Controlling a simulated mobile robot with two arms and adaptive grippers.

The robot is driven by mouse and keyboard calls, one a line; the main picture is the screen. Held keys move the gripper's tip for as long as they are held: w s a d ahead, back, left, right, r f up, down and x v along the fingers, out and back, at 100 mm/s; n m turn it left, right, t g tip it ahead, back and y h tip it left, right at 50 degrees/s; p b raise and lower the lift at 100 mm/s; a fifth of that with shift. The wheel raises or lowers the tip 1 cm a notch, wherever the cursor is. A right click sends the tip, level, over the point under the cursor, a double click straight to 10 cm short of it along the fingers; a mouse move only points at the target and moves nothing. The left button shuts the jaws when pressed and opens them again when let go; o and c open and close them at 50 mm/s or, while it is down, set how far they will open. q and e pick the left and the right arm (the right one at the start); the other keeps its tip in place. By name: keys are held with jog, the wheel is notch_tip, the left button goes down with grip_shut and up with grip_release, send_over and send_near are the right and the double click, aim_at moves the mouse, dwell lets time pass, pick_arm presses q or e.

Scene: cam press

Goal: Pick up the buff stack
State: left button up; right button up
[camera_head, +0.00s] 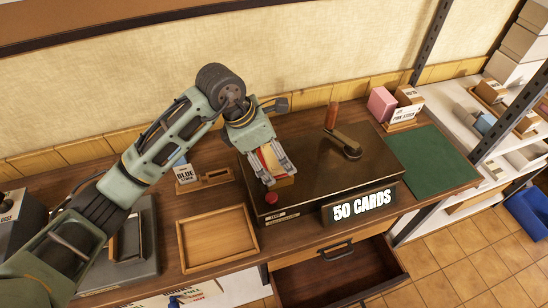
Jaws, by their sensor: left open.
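My left gripper (277,172) reaches in from the left and points down over the left part of the dark press (320,150). Its fingers are apart. A small buff-coloured block (284,182) shows at the fingertips; I take it for the buff stack, but the gripper partly hides it. A patch of red and cream also shows between the fingers. I cannot tell whether the fingers touch the block. My right gripper is not in view.
A lever with a brown handle (332,115) stands on the press, with a red knob (271,198) at its front left. A sign (360,207) reads "50 CARDS".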

pick_arm(q)
jog(key=shift+f, duration=0.1)
jog(key=c, duration=1.4)
jog(key=shift+r, duration=0.2)
